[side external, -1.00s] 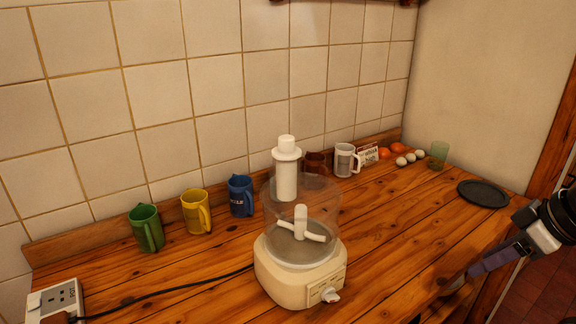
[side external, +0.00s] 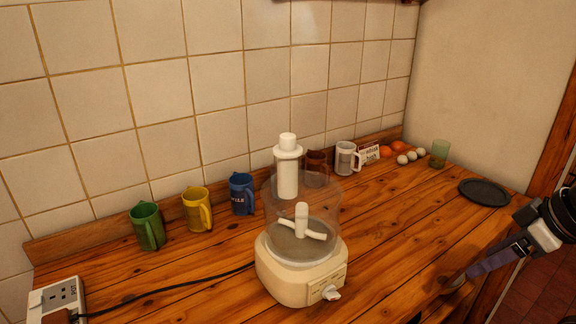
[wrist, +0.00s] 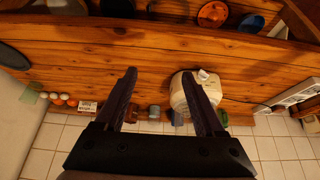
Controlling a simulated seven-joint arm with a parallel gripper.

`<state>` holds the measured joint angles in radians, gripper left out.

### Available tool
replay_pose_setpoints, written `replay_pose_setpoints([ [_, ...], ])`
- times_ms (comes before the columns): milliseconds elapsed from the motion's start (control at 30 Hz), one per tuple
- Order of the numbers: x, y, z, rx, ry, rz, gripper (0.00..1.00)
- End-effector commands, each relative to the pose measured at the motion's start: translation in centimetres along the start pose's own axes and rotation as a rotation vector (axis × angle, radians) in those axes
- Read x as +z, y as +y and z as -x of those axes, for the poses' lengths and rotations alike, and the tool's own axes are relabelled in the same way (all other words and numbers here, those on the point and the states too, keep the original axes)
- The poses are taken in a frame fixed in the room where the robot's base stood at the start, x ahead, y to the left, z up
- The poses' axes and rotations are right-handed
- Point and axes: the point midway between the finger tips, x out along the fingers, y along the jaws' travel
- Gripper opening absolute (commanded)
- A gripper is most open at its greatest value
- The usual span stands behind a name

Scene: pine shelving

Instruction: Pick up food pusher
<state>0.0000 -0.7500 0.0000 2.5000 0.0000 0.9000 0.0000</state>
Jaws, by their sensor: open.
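The white food pusher (side external: 288,165) stands upright in the feed tube of a food processor, its capped top rising above the clear bowl. The cream processor base (side external: 300,275) stands at the front of the wooden counter. In the wrist view the processor (wrist: 177,98) is partly hidden behind one finger, and I cannot make out the pusher there. My gripper (side external: 485,266) is at the right edge of the side view, by the counter's front edge and well away from the pusher. In the wrist view my gripper (wrist: 158,74) is open, with nothing between its fingers.
Green (side external: 147,226), yellow (side external: 196,211) and blue (side external: 241,195) mugs stand left along the tiled wall. A white mug (side external: 345,159), eggs (side external: 410,156) and a green glass (side external: 439,153) are at the back. A dark plate (side external: 484,193) lies right. A black cord (side external: 165,292) crosses the left.

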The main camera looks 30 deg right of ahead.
Motion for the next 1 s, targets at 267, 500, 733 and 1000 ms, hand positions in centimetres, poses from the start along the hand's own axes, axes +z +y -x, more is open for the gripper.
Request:
replay_pose_setpoints([
  [267, -0.8, -0.5, 1.9, -0.025, -0.016, 0.092, 0.71],
  [500, -8.6, -2.5, 8.4, -0.108, 0.023, 0.24, 0.71],
  [733, -17.1, -5.1, 13.7, -0.203, 0.059, 0.402, 0.71],
  [1000, -26.6, -8.6, 16.7, -0.311, 0.101, 0.589, 0.71],
])
